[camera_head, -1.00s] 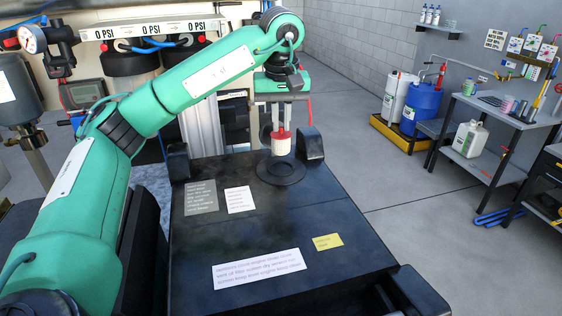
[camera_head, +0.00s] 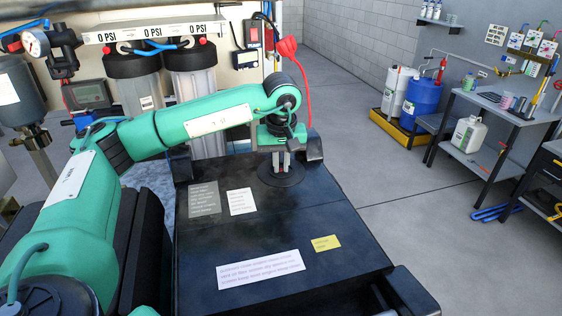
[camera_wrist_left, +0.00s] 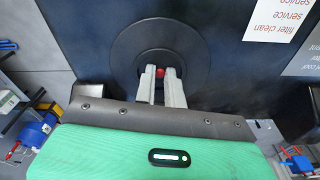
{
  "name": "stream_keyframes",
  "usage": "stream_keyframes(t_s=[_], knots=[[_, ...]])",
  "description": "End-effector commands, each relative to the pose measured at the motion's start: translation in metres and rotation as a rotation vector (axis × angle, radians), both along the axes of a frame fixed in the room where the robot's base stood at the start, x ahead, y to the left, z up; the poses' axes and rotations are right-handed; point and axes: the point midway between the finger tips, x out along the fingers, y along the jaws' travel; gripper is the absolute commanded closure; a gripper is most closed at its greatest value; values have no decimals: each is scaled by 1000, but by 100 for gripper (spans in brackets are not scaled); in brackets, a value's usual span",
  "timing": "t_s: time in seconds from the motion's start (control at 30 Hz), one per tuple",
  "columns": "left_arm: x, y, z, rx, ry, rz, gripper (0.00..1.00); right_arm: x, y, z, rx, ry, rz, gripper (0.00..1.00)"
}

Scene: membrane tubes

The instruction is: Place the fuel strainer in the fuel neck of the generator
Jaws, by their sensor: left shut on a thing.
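My left gripper (camera_head: 281,170) points straight down over the fuel neck (camera_head: 296,181), a black round ring on the dark top of the generator (camera_head: 300,220). In the left wrist view my two grey fingertips (camera_wrist_left: 161,72) are closed on a small red part of the fuel strainer (camera_wrist_left: 161,71), at the centre of the ring (camera_wrist_left: 122,60). The strainer's pale body does not show; it appears to be down inside the neck, below the fingers. How deep it sits cannot be told. My right gripper is not in view.
A yellow label (camera_head: 326,243) and white labels lie flat on the generator top. Filter housings (camera_head: 135,82) stand behind my arm.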

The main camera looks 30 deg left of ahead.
Motion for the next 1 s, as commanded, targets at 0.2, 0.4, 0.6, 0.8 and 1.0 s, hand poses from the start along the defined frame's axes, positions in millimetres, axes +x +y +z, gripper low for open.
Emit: stream_keyframes(t_s=[0.2, 0.4, 0.6, 0.8, 1.0], knots=[[0, 0, -2, 0, 0, 0, 80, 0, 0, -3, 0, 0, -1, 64], [0, 0, -2, 0, 0, 0, 80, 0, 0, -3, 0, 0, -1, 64], [0, -1, 4, 0, -1, 0, 80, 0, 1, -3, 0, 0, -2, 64], [-3, -4, 40, -1, -6, 0, 80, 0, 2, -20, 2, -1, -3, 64], [-8, -8, 88, -1, -6, -2, 80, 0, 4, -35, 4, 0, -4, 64]])
